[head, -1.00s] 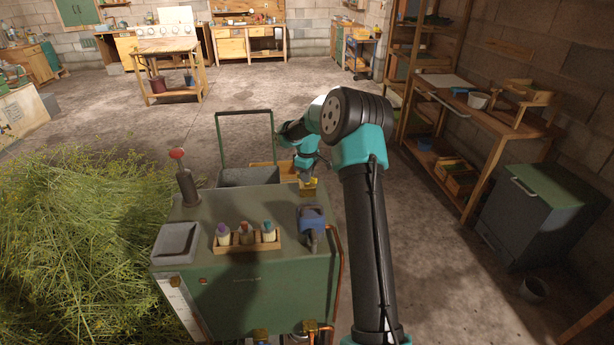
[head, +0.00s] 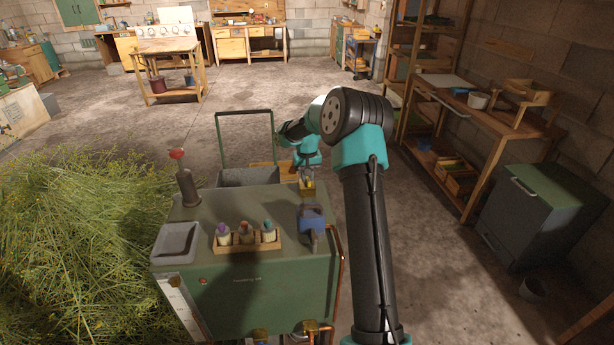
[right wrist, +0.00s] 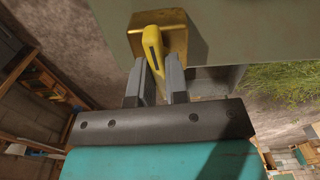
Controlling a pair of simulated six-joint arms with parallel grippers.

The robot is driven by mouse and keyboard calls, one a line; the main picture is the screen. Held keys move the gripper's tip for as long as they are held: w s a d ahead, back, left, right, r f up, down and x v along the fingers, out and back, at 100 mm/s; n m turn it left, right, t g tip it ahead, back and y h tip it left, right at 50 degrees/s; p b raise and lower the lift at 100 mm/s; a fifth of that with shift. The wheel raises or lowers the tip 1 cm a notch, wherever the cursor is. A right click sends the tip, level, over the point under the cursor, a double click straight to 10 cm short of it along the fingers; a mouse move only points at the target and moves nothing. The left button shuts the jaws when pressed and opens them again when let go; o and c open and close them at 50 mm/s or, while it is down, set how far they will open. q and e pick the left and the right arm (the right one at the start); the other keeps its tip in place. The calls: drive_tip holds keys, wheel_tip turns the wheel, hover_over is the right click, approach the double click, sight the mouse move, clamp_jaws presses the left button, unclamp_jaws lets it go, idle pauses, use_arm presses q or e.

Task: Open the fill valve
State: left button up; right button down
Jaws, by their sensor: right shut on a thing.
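The fill valve, a brass block with a yellow lever (right wrist: 152,50), is on the side of the green still cabinet (head: 265,290). In the right wrist view the lever lies between the two grey fingers of my right gripper (right wrist: 157,78), which is shut on it. The brass block (right wrist: 182,38) shows behind the lever. In the head view my right gripper (head: 306,174) is at the cabinet's far right edge, and the valve (head: 308,188) shows only as a small yellowish patch there. My left gripper is not in view.
On the cabinet top are a wooden rack of bottles (head: 246,242), a grey tray (head: 176,243), a blue fitting (head: 311,217) and a red-topped post (head: 184,182). A heap of cut herbs (head: 75,235) lies left. A cart (head: 246,176) stands behind.

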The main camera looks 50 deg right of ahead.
drive_tip(key=shift+m, duration=0.6)
drive_tip(key=c, duration=1.1)
unclamp_jaws()
wheel_tip(320, 180, up, 18)
drive_tip(key=shift+f, duration=0.25)
